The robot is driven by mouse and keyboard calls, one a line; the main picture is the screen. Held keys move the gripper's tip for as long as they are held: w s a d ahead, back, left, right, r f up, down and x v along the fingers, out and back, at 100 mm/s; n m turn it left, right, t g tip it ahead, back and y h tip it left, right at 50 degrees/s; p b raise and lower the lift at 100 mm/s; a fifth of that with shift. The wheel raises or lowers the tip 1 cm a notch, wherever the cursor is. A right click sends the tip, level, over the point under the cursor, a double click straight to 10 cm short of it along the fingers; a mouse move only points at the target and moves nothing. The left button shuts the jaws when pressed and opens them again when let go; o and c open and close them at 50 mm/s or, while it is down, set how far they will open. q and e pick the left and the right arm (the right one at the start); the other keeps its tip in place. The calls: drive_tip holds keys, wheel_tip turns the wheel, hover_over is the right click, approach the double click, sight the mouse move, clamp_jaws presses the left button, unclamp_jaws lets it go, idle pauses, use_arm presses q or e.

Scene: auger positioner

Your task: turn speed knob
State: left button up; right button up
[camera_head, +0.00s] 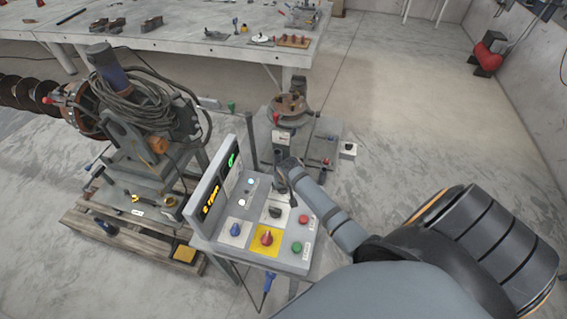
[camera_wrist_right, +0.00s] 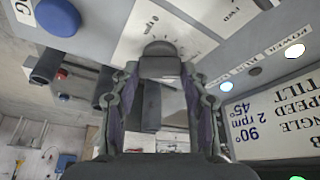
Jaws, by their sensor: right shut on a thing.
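The control box (camera_head: 283,262) stands in the middle of the head view. In the right wrist view, a dark round speed knob (camera_wrist_right: 158,48) sits on a white plate marked "0 rpm" (camera_wrist_right: 130,36). My right gripper (camera_wrist_right: 160,68) is shut on this knob, a finger on each side, hiding part of it. In the head view my right gripper (camera_head: 281,186) is at the far side of the box top, and it and my arm hide the knob. The box's upright display (camera_head: 212,192) shows orange and green readings, the orange one ending in "rpm". My left gripper is not in view.
The auger machine (camera_head: 135,120) stands left. Open floor lies right.

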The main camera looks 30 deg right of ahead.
drive_tip(key=shift+m, duration=0.3)
drive_tip(key=o, duration=1.1)
drive_tip(key=shift+o, duration=0.2)
drive_tip(key=shift+r, duration=0.2)
drive_tip(key=v, duration=1.1)
drive_tip(key=shift+a+r, duration=0.15)
drive_tip(key=shift+r, duration=0.1)
drive_tip(key=shift+s, duration=0.15)
